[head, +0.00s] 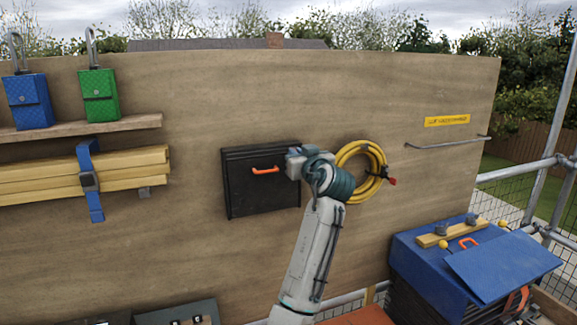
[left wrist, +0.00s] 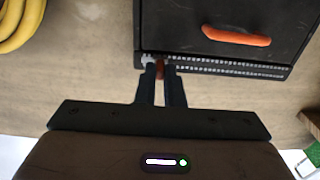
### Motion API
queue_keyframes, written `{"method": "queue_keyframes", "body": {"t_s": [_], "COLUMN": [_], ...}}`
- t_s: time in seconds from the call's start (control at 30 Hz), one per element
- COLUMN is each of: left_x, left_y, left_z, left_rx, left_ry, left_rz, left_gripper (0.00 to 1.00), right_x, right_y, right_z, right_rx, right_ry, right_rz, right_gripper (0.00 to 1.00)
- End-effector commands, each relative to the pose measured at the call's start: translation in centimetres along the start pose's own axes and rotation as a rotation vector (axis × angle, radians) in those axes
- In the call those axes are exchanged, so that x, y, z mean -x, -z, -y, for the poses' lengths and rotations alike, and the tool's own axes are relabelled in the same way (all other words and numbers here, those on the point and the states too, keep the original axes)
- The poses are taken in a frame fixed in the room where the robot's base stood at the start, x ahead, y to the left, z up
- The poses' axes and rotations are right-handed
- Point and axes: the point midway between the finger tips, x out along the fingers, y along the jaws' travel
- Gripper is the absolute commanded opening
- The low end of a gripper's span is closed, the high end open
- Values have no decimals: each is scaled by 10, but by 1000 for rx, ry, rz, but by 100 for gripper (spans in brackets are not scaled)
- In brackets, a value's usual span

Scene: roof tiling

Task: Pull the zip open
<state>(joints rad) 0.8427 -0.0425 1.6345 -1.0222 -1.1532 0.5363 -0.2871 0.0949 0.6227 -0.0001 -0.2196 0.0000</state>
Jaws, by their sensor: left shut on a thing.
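A black case (head: 245,200) with an orange handle (head: 265,170) is fixed to the wooden board. In the left wrist view, the case (left wrist: 220,18) shows upside down, with its orange handle (left wrist: 236,35). A zip (left wrist: 230,67) with pale teeth runs along the case's top edge, two rows with a dark strip between them. My left gripper (head: 290,162) is at the case's upper right corner, shut on a small red-orange zip puller (left wrist: 160,70) near one end of the zip. In the head view my gripper hides the puller. My right gripper is not in view.
A coiled yellow hose (head: 374,150) hangs just right of the case, close behind my left wrist. Strapped timber (head: 130,172) and a shelf (head: 130,126) with blue and green pouches are at left. Blue-covered items stand at lower right.

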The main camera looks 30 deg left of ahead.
Motion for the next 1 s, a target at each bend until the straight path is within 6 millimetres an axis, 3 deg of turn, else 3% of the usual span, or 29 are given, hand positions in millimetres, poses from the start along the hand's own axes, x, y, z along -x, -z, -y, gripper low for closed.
{"method": "queue_keyframes", "body": {"t_s": [0.33,0.57,0.6,0.7,1.0], "left_x": [0,0,0,0,2], "left_y": [-1,-1,-1,-1,-2], "left_z": [-10,-10,-10,-10,-10], "left_rx": [0,0,0,0,0], "left_ry": [0,0,0,0,0], "left_rz": [3,4,4,4,4], "left_gripper": [0,0,14,31,31], "right_x": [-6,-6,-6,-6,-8], "right_y": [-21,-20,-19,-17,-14], "right_z": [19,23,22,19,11], "right_rx": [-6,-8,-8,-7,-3], "right_ry": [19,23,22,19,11], "right_rz": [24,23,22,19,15], "right_gripper": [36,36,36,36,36]}}
